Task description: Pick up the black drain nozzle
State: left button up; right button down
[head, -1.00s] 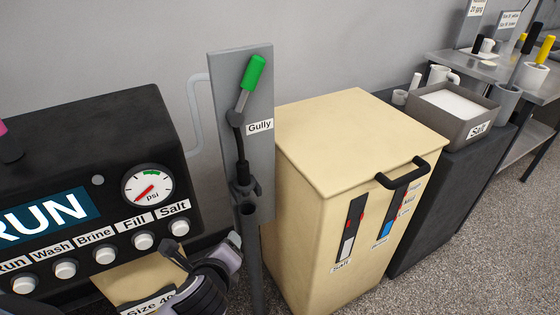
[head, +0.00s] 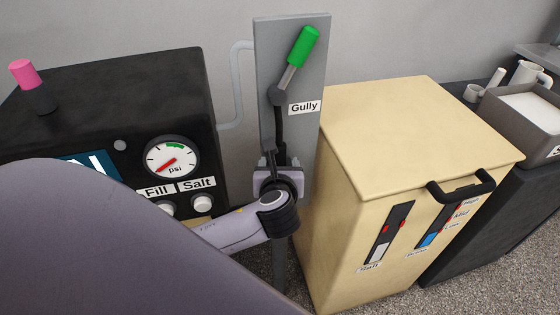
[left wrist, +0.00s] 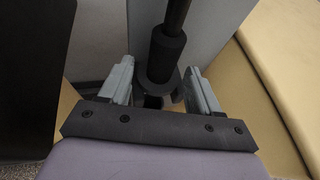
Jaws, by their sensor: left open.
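The black drain nozzle (head: 280,128) hangs upright in front of the grey Gully panel (head: 265,75), below the green-handled lever. Its thick black lower part (left wrist: 165,52) shows close up in the left wrist view, above a dark ring-shaped holder (left wrist: 158,92). My left gripper (head: 278,175) is at the lower end of the nozzle. In the left wrist view its two grey fingers (left wrist: 158,84) are apart, one on each side of the nozzle's lower end and the holder. I cannot tell whether either finger touches. My right gripper is not in view.
A black control box (head: 130,110) with a gauge and a pink-topped knob stands left. A beige cabinet (head: 400,130) with a black handle stands close on the right. A salt bin (head: 510,115) lies beyond it. A pale pipe (head: 235,90) runs behind the panel.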

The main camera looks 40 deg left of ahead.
pick_arm(q)
jog(key=shift+w+a+f, duration=0.2)
jog(key=shift+w+a, duration=0.05)
jog(key=shift+w, duration=0.15)
jog(key=c, duration=0.7)
jog(key=shift+r, duration=0.1)
